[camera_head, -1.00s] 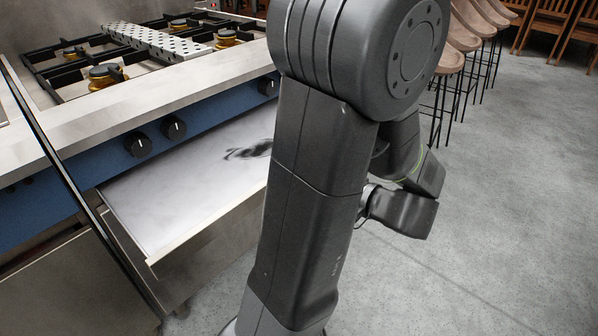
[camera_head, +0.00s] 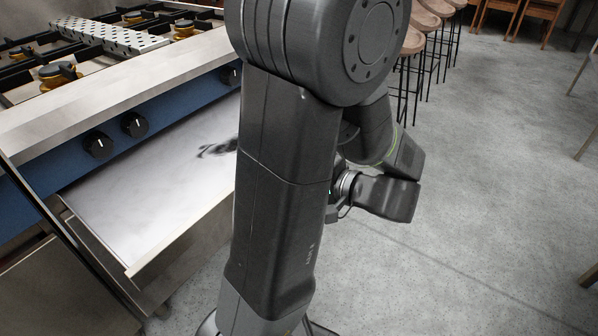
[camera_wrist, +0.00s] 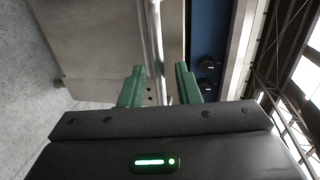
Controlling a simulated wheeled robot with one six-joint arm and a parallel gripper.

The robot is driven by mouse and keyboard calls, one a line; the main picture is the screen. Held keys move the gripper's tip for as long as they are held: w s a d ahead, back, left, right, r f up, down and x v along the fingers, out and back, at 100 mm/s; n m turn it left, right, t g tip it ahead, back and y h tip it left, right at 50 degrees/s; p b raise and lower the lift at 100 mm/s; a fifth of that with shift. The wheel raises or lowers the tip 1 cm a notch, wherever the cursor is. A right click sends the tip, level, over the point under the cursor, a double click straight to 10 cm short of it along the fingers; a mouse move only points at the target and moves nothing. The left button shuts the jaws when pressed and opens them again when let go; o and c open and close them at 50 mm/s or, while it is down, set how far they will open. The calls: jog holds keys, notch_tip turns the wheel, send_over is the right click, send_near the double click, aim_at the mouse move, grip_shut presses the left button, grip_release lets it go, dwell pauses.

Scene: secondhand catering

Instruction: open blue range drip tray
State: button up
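The blue range (camera_head: 60,158) stands at the left in the head view, with a blue front panel and black knobs. Its drip tray (camera_head: 130,212), a pale flat sheet with a dark smudge, stands out from under the panel, pulled well forward. My arm hides the tray's right part. In the head view my gripper is hidden behind my arm. In the wrist view my gripper (camera_wrist: 159,86) has two green fingers, apart. The thin bright edge of the tray (camera_wrist: 156,35) runs in line with the gap between them. I cannot tell whether either finger touches it.
Burners (camera_head: 58,76) and a perforated metal strip (camera_head: 108,36) are on top of the range. Stools (camera_head: 412,42) and wooden chairs (camera_head: 520,18) stand at the back. The grey floor (camera_head: 470,190) to the right is mostly clear.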

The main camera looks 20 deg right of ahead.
jog(key=p+v, duration=0.3)
jog(key=v, duration=1)
jog(key=shift+s+d, duration=0.25)
jog(key=shift+s, duration=0.05)
jog(key=b+x, duration=0.3)
jog(key=x, duration=1)
jog(key=shift+w+a, duration=0.3)
jog(key=shift+s+d, duration=0.1)
jog(key=p+v, duration=0.3)
jog(key=v, duration=1.1)
jog(key=b+x, duration=0.2)
jog(key=x, duration=1.3)
jog(key=shift+w+a+r+b, duration=0.1)
jog(key=shift+w+a+b, duration=0.1)
jog(key=shift+b, duration=0.2)
jog(key=shift+x, duration=0.75)
